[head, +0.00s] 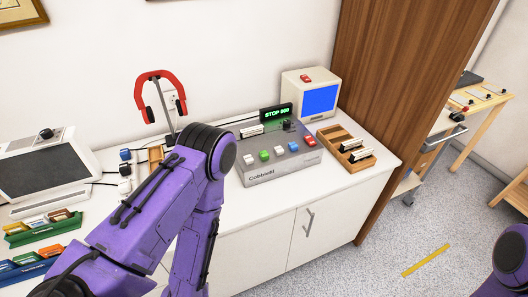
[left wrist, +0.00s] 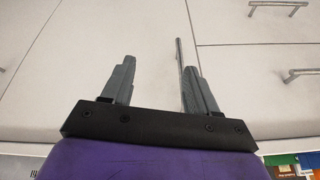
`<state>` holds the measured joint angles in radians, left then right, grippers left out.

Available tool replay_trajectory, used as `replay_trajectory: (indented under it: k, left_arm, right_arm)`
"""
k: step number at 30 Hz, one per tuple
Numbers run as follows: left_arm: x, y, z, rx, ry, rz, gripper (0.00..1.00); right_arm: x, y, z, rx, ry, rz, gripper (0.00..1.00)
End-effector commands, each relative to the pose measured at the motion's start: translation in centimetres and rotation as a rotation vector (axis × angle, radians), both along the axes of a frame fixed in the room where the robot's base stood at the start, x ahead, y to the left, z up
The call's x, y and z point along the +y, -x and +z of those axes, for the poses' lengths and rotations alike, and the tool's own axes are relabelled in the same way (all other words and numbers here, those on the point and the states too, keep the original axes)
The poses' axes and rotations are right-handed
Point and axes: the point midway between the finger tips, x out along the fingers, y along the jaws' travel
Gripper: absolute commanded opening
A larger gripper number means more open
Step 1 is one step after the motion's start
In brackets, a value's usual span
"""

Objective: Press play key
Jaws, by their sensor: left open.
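In the left wrist view my left gripper (left wrist: 159,64) is open and empty, before white cabinet fronts.
A wooden rack (head: 345,150) stands right of the console, and a small blue-screened monitor (head: 319,99) behind it. A red headphone stand (head: 155,90) is left of it. Cassette trays (head: 43,232) lie at far left. A wooden partition (head: 390,90) closes the counter's right end.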

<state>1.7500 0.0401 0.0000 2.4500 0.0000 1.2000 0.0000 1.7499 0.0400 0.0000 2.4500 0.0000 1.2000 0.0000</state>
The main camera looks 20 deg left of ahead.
Motion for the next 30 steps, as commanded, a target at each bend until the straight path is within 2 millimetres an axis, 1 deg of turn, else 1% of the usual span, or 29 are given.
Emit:
replay_trajectory:
  k: [9, 11, 12, 14, 15, 30]
  left_arm:
    - [0.0, 0.0, 0.0, 0.0, 0.0, 0.0, 0.59]
    - [0.0, 0.0, 0.0, 0.0, 0.0, 0.0, 0.39]
    - [0.0, 0.0, 0.0, 0.0, 0.0, 0.0, 0.26]
    - [0.0, 0.0, 0.0, 0.0, 0.0, 0.0, 0.07]
    - [0.0, 0.0, 0.0, 0.0, 0.0, 0.0, 0.0]
    - [0.0, 0.0, 0.0, 0.0, 0.0, 0.0, 0.0]
  right_arm:
    - [0.0, 0.0, 0.0, 0.0, 0.0, 0.0, 0.0]
    - [0.0, 0.0, 0.0, 0.0, 0.0, 0.0, 0.0]
    - [0.0, 0.0, 0.0, 0.0, 0.0, 0.0, 0.0]
    - [0.0, 0.0, 0.0, 0.0, 0.0, 0.0, 0.0]
    - [0.0, 0.0, 0.0, 0.0, 0.0, 0.0, 0.0]
    - [0.0, 0.0, 0.0, 0.0, 0.0, 0.0, 0.0]
